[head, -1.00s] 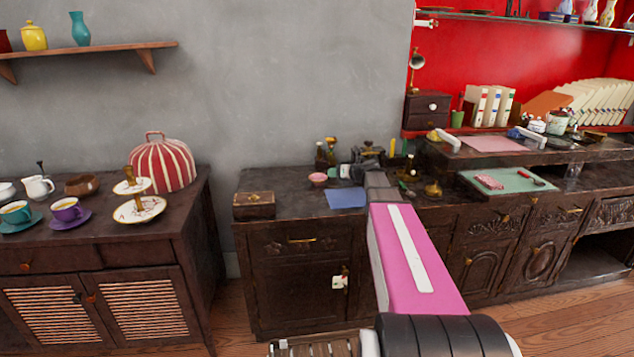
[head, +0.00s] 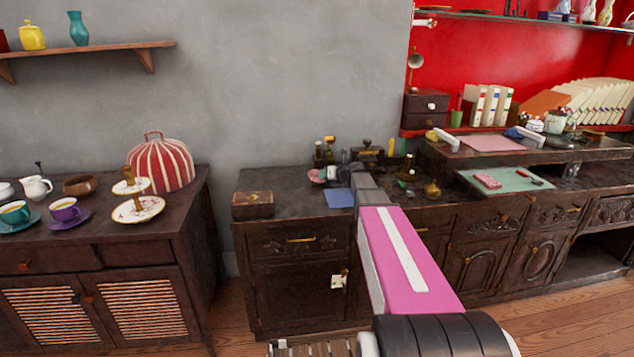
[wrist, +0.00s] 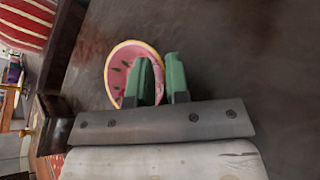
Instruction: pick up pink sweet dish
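The pink sweet dish (head: 316,176) stands on the dark wooden counter, just left of my gripper (head: 333,174) in the head view. My gripper's green fingers (wrist: 162,82) are a little apart. The left finger overlaps the dish's inside and the right finger lies just beyond its right rim. The dish's lower part is hidden by the fingers and gripper body. I cannot tell whether the fingers touch it.
A blue sheet (head: 340,198) lies in front of the dish. A wooden box (head: 253,204) is at the counter's left end. Dark bottles (head: 319,155) and a dark ornate item (head: 368,152) stand behind. The counter between box and dish is clear.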

